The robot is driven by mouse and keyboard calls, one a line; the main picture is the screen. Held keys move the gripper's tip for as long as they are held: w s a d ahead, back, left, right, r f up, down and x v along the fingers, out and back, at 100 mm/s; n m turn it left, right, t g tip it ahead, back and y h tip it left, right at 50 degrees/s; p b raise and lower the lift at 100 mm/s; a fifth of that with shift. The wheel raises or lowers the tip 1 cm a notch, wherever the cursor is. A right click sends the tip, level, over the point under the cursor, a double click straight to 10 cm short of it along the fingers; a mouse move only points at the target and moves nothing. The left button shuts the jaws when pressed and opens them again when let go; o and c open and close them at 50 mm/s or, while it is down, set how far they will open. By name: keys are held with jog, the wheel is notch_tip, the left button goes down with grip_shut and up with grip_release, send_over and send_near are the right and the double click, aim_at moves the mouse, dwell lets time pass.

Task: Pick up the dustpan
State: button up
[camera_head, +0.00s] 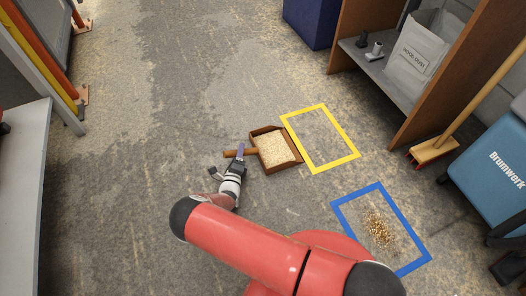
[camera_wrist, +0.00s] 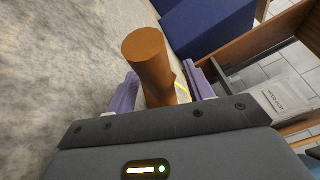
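The dustpan (camera_head: 296,158) is a brown wooden pan on the floor, filled with pale shavings. Its short round handle (camera_head: 231,153) points left in the head view. My gripper (camera_head: 240,151) is at the handle. In the wrist view the brown handle (camera_wrist: 154,62) stands between the two purple fingers of my gripper (camera_wrist: 165,92). Gaps show beside the handle, so the fingers look open around it. The pan body is mostly hidden behind the handle there.
A yellow floor frame (camera_head: 348,147) lies right of the dustpan, and a blue frame (camera_head: 345,213) around spilled shavings (camera_head: 379,228) lies lower right. A broom (camera_head: 434,151) and a brown shelf (camera_head: 415,115) stand at right.

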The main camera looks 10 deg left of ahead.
grip_shut()
